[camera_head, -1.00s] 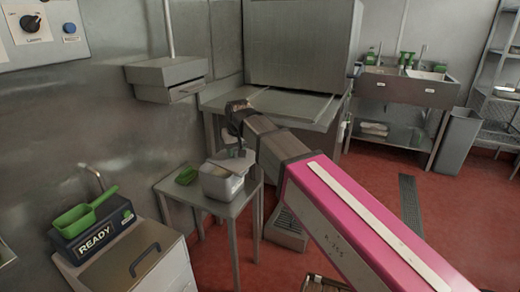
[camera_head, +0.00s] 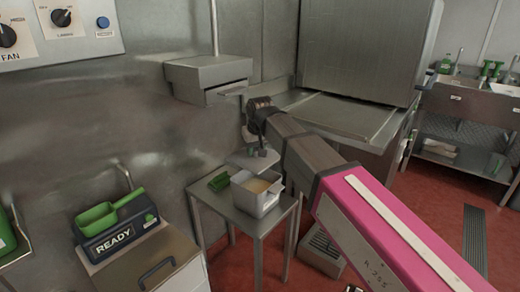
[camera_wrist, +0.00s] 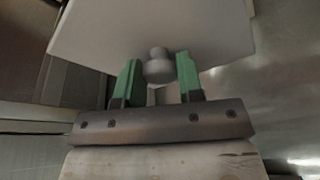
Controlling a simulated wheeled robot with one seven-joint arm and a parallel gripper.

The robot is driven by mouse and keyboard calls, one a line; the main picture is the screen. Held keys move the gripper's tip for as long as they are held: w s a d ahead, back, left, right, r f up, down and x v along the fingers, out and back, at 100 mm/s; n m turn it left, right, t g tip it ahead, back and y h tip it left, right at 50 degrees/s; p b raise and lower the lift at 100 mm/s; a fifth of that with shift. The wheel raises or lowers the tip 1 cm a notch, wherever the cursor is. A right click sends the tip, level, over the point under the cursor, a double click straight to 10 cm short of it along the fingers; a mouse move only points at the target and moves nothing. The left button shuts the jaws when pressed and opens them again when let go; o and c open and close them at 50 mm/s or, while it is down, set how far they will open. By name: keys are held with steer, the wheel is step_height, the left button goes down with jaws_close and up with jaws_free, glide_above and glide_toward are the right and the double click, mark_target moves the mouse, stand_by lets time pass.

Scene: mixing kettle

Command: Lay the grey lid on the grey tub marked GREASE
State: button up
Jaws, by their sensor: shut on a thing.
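The grey tub (camera_head: 264,202) stands open on a small steel table, with pale beige contents visible inside. I cannot read its marking. My gripper (camera_head: 262,151) is shut on the knob of the grey lid (camera_head: 244,161), which is held above and just behind the tub, apart from its opening as far as I can tell. In the wrist view, the green fingers of my gripper (camera_wrist: 158,72) pinch the round knob, and the lid (camera_wrist: 150,28) spreads across the top of the picture. The tub is not visible there.
A READY box (camera_head: 115,237) with a green scoop sits at the lower left. A wall-mounted steel box (camera_head: 208,78) and a large steel machine (camera_head: 355,50) stand behind.

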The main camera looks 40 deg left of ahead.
mark_target(257, 157)
steer(key=shift+w+f, duration=0.2)
steer(key=shift+f, duration=2.7)
steer(key=shift+f, duration=0.45)
steer(key=shift+f, duration=0.75)
steer(key=shift+f, duration=0.35)
steer(key=o, duration=1.5)
steer(key=shift+r, duration=0.15)
